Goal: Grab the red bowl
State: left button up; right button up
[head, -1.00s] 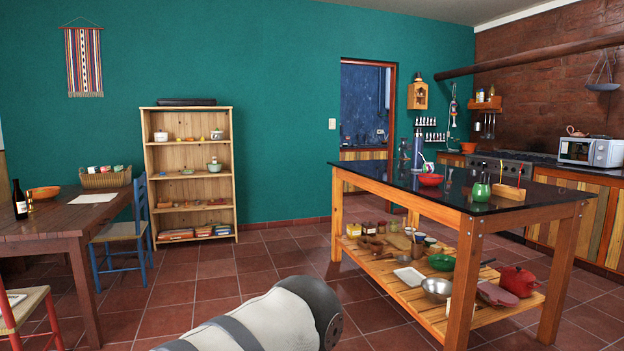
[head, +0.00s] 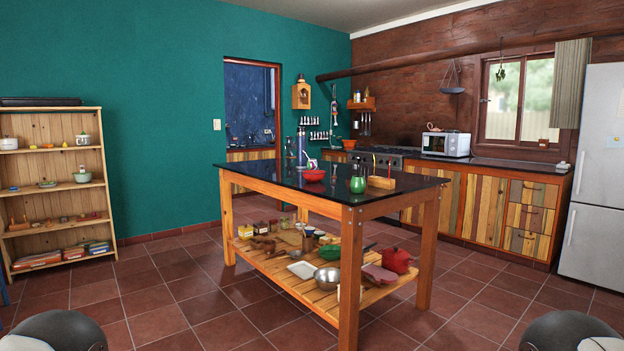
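The red bowl (head: 314,175) sits on the black top of the kitchen island (head: 270,182), near the middle of the view. A green jug-like vessel (head: 357,184) and a wooden block with upright sticks (head: 381,182) stand to its right. A tall grey-blue bottle (head: 302,147) stands behind it. Neither of my grippers shows. Only rounded parts of my arms appear at the bottom left and bottom right corners, well apart from the island.
The island's lower shelf (head: 265,262) holds a red pot (head: 397,260), a metal bowl (head: 327,278) and other kitchenware. A wooden bookcase (head: 52,117) stands at left, a fridge (head: 598,180) at right. Tiled floor (head: 190,300) is clear before the island.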

aim_at(312, 177)
jog(key=i+j+u, duration=0.35)
jog(key=i, duration=0.4)
jog(key=i+u, duration=0.35)
jog(key=i, duration=0.4)
